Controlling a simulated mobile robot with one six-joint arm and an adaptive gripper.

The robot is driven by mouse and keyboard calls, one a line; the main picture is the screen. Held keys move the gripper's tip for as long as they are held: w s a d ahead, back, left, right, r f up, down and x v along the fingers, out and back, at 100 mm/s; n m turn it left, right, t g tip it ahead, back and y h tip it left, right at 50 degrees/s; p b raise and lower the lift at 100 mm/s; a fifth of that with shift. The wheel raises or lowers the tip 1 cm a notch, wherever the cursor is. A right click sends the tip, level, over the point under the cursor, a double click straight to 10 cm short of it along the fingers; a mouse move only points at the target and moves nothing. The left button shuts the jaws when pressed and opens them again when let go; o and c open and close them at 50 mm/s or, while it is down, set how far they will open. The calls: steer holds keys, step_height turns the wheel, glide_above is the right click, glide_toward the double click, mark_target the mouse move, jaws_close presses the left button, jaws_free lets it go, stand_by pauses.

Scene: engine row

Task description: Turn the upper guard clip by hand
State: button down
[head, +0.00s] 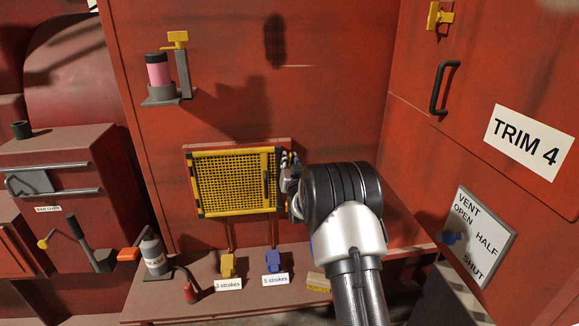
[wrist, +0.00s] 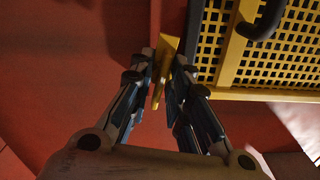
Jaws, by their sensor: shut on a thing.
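The yellow mesh guard (head: 236,181) is on the red wall and looks closed in the head view. Its frame and mesh (wrist: 285,60) fill the upper right of the wrist view. My gripper (head: 291,172) is at the guard's right edge, near its upper part. In the wrist view my gripper (wrist: 164,72) has a finger on each side of the yellow guard clip (wrist: 166,52) and is shut on it. The clip looks slightly tilted there. In the head view my gripper and arm hide the clip.
A black handle (wrist: 262,24) is on the guard, close to my fingers. Below, a ledge holds a yellow pump (head: 228,264) and a blue one (head: 272,260) with stroke labels. A bracket with a pink jar (head: 158,75) is at upper left. The right panel has a black handle (head: 442,88).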

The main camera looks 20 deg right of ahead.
steer(key=m+b, duration=0.1)
steer(key=b, duration=0.1)
steer(key=m+b, duration=0.2)
steer(key=shift+f, duration=0.3)
steer(key=m+b, duration=0.5)
steer(key=shift+w+d+f, duration=0.1)
steer(key=m+b, duration=0.2)
steer(key=m, duration=0.1)
steer(key=shift+m+b, duration=0.3)
steer(key=shift+b, duration=0.05)
steer(key=m+b, duration=0.2)
steer(key=m, duration=0.2)
steer(key=shift+f, duration=0.1)
steer(key=shift+m, duration=0.3)
steer(key=c, duration=1.9)
jaws_free()
steer(key=shift+o, duration=0.6)
steer(key=shift+r, duration=0.2)
